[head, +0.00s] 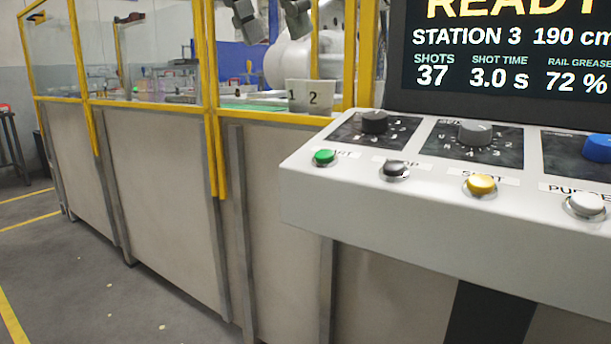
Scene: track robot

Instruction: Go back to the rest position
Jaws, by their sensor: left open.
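My left gripper (273,33) shows at the top edge of the head view, left of the screen. Its two grey fingers point down and stand apart, with nothing between them. The rest of it is cut off by the top edge. It appears in front of the yellow-framed cell and touches nothing that I can see. My right gripper is not in view.
A control console (310,200) stands at the right, with green, black, yellow and white buttons, knobs and a lit screen (500,60) reading READY. A yellow-framed fence (155,190) runs along the left. Grey floor (110,305) is clear at lower left.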

